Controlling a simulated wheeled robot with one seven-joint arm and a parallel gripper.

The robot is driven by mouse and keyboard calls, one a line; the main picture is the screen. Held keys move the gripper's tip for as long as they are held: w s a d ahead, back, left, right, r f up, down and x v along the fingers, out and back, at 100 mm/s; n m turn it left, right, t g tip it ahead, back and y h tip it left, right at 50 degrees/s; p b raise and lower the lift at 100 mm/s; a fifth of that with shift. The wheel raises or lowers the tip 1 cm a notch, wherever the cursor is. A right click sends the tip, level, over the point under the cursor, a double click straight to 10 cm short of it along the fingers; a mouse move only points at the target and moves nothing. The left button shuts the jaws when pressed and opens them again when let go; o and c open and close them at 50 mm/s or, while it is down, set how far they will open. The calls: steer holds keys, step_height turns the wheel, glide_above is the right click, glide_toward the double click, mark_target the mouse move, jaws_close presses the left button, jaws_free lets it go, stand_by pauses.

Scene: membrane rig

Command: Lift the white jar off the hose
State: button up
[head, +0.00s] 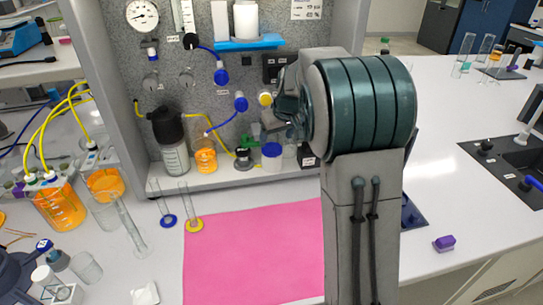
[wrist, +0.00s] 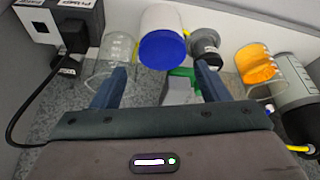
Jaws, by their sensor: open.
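The white jar (head: 272,164) with a blue lid stands on the rig's shelf. In the wrist view the jar (wrist: 162,20) is at top centre, with its lid towards the camera. Yellow hose (wrist: 187,44) shows beside the jar; the contact under the jar is hidden. My gripper (wrist: 160,76) is open and empty, its two dark blue fingers apart and pointing towards the jar's side of the picture. The lid appears just beyond the gap between the fingertips, and I see no contact. In the head view my arm hides most of the gripper.
A clear beaker (wrist: 112,54) is close by the left finger in the wrist view. A black-capped round fitting (wrist: 205,46) is near the right finger. A green-and-grey part (wrist: 180,88) lies between the fingers. An orange-filled beaker (head: 205,156) stands left of the jar.

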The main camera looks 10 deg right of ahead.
mark_target(273, 149)
steer(key=x, duration=0.3)
steer(key=shift+w+f, duration=0.1)
steer(key=shift+f, duration=0.15)
steer(key=shift+s+p+x, duration=0.2)
steer(key=shift+p+x, duration=0.75)
steer(key=shift+x, duration=1.8)
steer(key=shift+a, duration=0.1)
steer(key=c, duration=0.8)
